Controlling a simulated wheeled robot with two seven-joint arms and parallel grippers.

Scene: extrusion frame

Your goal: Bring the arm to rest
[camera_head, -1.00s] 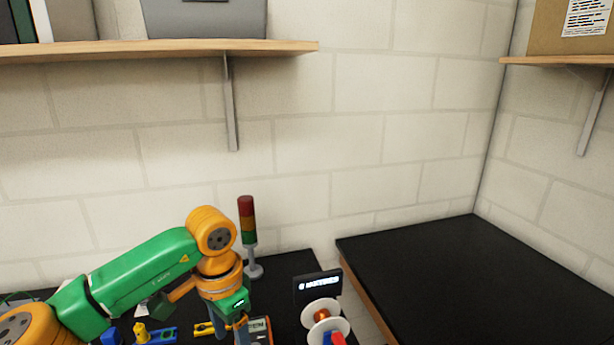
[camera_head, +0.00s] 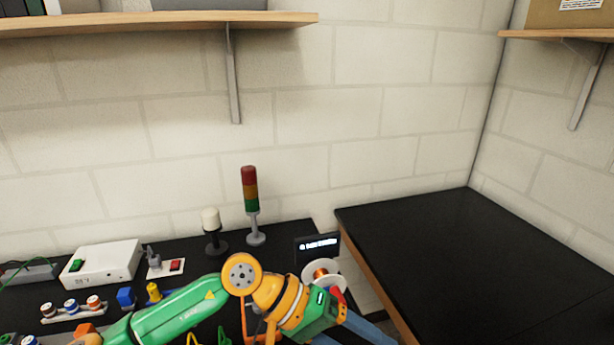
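My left arm, green and orange, comes in from the lower left and reaches across the bottom of the head view. Its gripper (camera_head: 346,334) is at the bottom edge, right of centre, in front of the spool (camera_head: 313,272) and small display (camera_head: 318,246). Two blue-grey fingers point down and right, set apart from each other. Their tips are cut off by the frame edge, so what lies between them is hidden. My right arm and gripper are not in view.
A signal tower (camera_head: 250,205) and a white-topped lamp (camera_head: 210,230) stand at the back of the black bench. A white box (camera_head: 103,262) and small coloured parts lie to the left. The black table (camera_head: 470,260) at right is bare. A wooden shelf (camera_head: 150,24) hangs above.

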